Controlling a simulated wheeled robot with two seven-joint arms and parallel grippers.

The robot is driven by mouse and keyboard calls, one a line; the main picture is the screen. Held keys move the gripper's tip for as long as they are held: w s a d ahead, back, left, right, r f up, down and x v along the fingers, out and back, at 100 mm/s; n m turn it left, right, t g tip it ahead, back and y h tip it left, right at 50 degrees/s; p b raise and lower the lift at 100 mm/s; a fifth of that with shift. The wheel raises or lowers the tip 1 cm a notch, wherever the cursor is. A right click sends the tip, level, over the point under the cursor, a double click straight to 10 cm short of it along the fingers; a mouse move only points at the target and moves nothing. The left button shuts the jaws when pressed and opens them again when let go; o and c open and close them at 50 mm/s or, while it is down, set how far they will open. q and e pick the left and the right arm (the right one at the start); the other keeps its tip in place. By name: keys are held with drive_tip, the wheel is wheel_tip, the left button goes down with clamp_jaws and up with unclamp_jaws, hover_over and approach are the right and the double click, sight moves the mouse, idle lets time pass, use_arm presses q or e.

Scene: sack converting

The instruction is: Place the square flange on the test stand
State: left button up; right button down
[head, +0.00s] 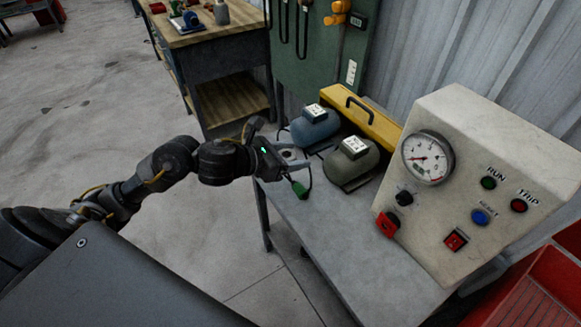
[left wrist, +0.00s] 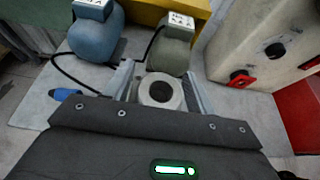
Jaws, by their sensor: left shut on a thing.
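My left gripper (head: 285,160) is shut on a pale grey flange and holds it by the near left edge of the grey bench (head: 345,245). In the left wrist view the flange (left wrist: 178,104) sits between the two fingers. It shows a round raised ring with a dark centre hole; its outer outline is mostly hidden, so I cannot tell that it is square. A cream control box with a gauge (head: 428,158) stands on the bench to the right. I cannot tell which part is the test stand. My right gripper is not in view.
A blue motor (head: 315,128) and an olive motor (head: 350,163) stand just beyond the gripper, before a yellow case (head: 362,118). The near bench top is clear. A red cabinet (head: 530,297) is at right.

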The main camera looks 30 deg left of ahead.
use_arm(q)
drive_tip(key=w+a+f, duration=0.1)
drive_tip(key=f, duration=0.1)
drive_tip(key=w+a+f, duration=0.1)
drive_tip(key=w+f, duration=0.1)
drive_tip(key=w+a+f, duration=0.1)
drive_tip(key=w+f, duration=0.1)
drive_tip(key=shift+w+f, duration=0.15)
drive_tip(key=shift+w, duration=0.05)
wheel_tip(320, 180, down, 3)
drive_tip(key=shift+w+p, duration=0.1)
drive_tip(key=shift+p, duration=0.4)
drive_tip(key=shift+f, duration=0.2)
drive_tip(key=shift+a+f+b, duration=0.1)
drive_tip(key=shift+f+b, duration=0.4)
drive_tip(key=shift+b, duration=0.45)
drive_tip(key=o, duration=1.2)
